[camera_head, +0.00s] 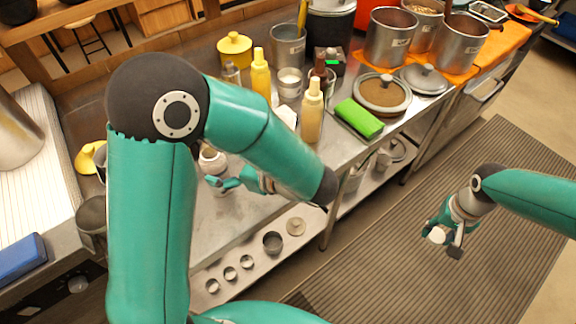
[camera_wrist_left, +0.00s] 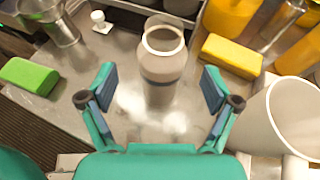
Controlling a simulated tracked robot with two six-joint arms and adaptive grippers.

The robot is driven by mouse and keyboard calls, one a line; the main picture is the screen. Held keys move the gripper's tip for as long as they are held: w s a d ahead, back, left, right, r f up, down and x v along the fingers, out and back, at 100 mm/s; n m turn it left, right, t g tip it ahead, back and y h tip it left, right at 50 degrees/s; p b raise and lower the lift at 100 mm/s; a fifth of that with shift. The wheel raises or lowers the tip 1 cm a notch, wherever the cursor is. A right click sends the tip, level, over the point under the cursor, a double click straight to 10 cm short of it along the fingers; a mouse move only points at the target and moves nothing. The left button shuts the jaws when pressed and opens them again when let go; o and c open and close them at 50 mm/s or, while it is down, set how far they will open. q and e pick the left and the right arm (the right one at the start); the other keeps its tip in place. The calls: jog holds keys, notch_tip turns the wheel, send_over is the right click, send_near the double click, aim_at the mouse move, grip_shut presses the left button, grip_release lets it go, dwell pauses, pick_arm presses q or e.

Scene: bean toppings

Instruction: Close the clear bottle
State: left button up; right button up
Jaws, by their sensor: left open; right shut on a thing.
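The clear bottle (camera_wrist_left: 162,65) stands upright and open-mouthed on the steel table in the left wrist view. It lies between the spread fingers of my left gripper (camera_wrist_left: 158,90), a little beyond them, with no clear contact. In the head view the bottle (camera_head: 211,160) shows partly, beside my left gripper (camera_head: 224,182), with my left arm covering much of the area. My right gripper (camera_head: 443,240) is shut on a small white thing (camera_head: 436,235), out over the floor mat. I cannot tell whether that thing is the bottle's cap.
A small white stopper-like thing (camera_wrist_left: 100,22) stands near the bottle. A white cup (camera_wrist_left: 285,115) is close on the right in the wrist view.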

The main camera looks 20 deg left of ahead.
pick_arm(q)
jog(key=shift+a, duration=0.35)
pick_arm(e)
jog(key=shift+r, duration=0.2)
pick_arm(q)
jog(key=p+x, duration=0.1)
jog(key=x, duration=0.3)
jog(key=shift+w+a+f, duration=0.1)
jog(key=shift+a+f, duration=0.05)
jog(key=shift+a, duration=0.1)
pick_arm(e)
jog(key=shift+r, duration=0.6)
pick_arm(q)
grip_shut()
